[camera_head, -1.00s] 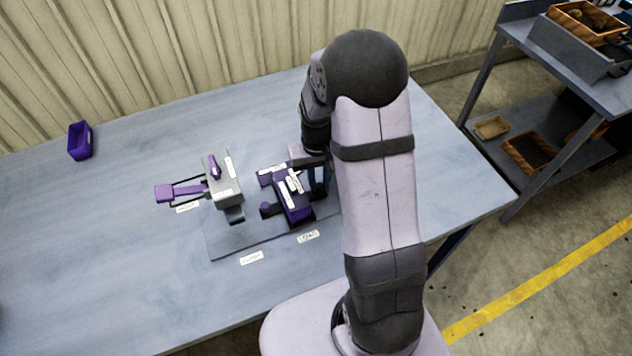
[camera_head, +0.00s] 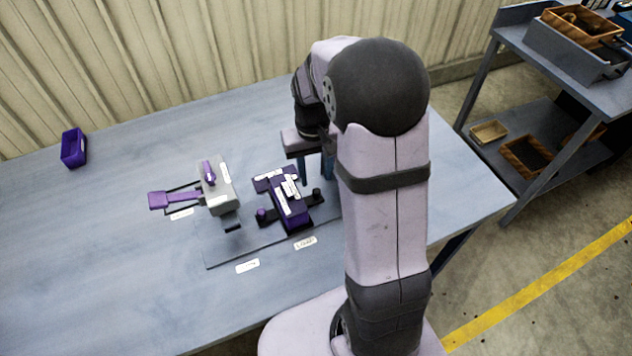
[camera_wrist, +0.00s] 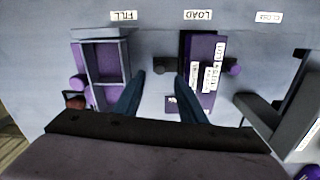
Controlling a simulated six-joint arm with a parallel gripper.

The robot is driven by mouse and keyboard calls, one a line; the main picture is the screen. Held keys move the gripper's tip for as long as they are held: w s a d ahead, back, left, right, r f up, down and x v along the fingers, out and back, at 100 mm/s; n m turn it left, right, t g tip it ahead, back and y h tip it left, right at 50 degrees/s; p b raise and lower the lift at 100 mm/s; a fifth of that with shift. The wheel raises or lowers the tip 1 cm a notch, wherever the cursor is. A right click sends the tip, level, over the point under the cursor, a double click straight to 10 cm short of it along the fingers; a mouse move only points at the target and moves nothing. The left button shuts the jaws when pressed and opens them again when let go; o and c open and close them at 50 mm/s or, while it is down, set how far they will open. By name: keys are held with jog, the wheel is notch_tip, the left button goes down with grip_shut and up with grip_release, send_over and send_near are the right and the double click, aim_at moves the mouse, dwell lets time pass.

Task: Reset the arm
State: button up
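My gripper (camera_head: 315,175) hangs above the table, just behind and to the right of the dark purple block in the head view. In the wrist view, its two blue fingers (camera_wrist: 160,98) are apart with nothing between them. The purple block (camera_head: 288,208), with several white labels on top, sits by the LOAD label (camera_wrist: 197,15); it also shows in the wrist view (camera_wrist: 203,75). My arm hides part of the area right of it in the head view.
A grey press with a purple lever (camera_head: 216,190) stands left of the block. A two-compartment tray (camera_wrist: 101,70) is by the FILL label. A purple bin (camera_head: 73,148) sits at the back left. A shelf cart (camera_head: 560,70) stands right. The table's front left is clear.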

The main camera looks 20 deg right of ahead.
jog(key=shift+r, duration=0.7)
